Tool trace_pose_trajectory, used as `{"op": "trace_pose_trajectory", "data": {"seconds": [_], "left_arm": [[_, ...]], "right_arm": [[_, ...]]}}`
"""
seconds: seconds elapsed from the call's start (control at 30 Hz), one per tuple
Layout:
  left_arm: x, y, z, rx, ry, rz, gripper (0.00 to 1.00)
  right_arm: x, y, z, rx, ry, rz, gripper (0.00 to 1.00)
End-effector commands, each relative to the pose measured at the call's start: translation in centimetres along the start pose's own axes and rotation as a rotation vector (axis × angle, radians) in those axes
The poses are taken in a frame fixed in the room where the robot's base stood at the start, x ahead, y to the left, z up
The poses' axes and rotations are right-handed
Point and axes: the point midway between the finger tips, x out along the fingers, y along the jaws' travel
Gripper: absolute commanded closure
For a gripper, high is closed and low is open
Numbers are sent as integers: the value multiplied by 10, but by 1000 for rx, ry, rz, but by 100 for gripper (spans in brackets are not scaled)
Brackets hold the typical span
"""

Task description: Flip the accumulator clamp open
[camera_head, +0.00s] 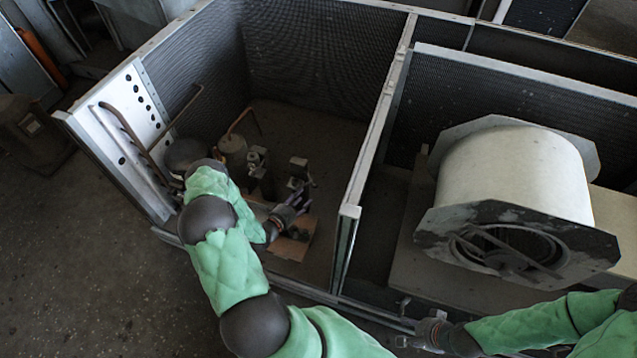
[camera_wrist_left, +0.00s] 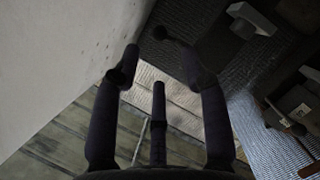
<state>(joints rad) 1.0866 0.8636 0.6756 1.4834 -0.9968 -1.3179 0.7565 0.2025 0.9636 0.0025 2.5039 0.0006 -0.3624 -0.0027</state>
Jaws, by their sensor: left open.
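My left gripper (camera_head: 295,200) reaches into the left bay of the housing, close to small grey fittings (camera_head: 298,170). In the left wrist view its dark fingers (camera_wrist_left: 160,75) are spread, with nothing between them. Two rounded vessels stand at the back left of the bay: a dark one (camera_head: 185,152) partly behind my arm, and a paler one (camera_head: 233,148). I cannot tell which is the accumulator, and I cannot make out its clamp clearly. My right gripper (camera_head: 422,332) is low at the housing's front edge; its fingers are too small and dark to read.
A divider (camera_head: 372,130) separates the left bay from the bay with the large blower drum (camera_head: 515,175). A white panel with pipes (camera_head: 125,125) walls the left side. A brown flat piece (camera_head: 290,247) lies below my left gripper. Bay floor further back is clear.

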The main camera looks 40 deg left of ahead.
Motion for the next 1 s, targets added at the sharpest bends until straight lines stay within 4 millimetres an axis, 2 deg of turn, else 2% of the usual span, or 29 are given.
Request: {"op": "trace_pose_trajectory", "data": {"seconds": [0.3, 0.5, 0.7, 0.97, 1.0], "left_arm": [[57, -1, 3, 2, -3, 1, 56], [83, -1, 3, 0, -2, 0, 56], [94, 0, 1, 2, -1, -1, 56], [95, 0, 1, 1, -1, -2, 56], [95, 0, 1, 1, -1, -2, 61]], "right_arm": [[18, 6, -1, 0, 0, 0, 60], [25, 9, -1, 0, 0, 0, 60], [27, 10, -1, 0, 1, 0, 60], [27, 10, -1, 0, 1, 0, 60], [27, 10, -1, 0, 1, 0, 60]]}}
